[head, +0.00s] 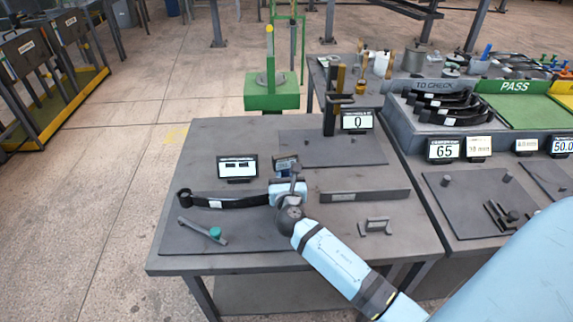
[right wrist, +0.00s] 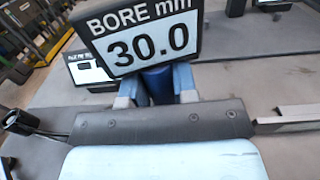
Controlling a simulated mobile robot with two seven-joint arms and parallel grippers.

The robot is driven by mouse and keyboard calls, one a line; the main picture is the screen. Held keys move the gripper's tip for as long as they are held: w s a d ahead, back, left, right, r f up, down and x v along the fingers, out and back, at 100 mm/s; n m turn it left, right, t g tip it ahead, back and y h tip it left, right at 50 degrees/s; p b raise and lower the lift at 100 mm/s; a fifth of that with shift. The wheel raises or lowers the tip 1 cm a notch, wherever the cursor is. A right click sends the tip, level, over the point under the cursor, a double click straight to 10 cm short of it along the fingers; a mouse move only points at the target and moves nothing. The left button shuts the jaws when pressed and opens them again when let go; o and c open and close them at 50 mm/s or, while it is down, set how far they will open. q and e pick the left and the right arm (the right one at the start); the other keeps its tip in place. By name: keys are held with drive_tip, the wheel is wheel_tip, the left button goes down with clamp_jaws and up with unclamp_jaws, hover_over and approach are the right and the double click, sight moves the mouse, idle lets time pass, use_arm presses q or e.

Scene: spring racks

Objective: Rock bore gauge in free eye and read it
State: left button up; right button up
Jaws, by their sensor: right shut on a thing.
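The leaf spring (head: 235,201), a dark curved bar with a white label, lies on the near table, its left eye (head: 184,196) open to view. My right gripper (head: 288,188) is over the spring's right end and hides the eye there. In the right wrist view the gripper (right wrist: 157,88) is shut on the dark blue grip of the bore gauge (right wrist: 140,45). Its screen reads "BORE mm 30.0". The gauge head (head: 286,162) shows small in the head view. Its lower tip is hidden, so I cannot tell whether it is inside the eye. My left gripper is out of view.
A small display (head: 237,168) stands behind the spring. A grey rod with a green knob (head: 214,234) lies in front. A height gauge (head: 335,105) reading 0 stands at the back. The side bench holds several springs at "TO CHECK" (head: 433,86) and a "PASS" area (head: 515,87).

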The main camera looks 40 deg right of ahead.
drive_tip(key=shift+f, duration=0.3)
drive_tip(key=o, duration=1.7)
drive_tip(key=shift+p+v, duration=0.35)
drive_tip(key=shift+v, duration=2.35)
drive_tip(key=shift+p+v, duration=0.3)
drive_tip(key=shift+v, duration=2.5)
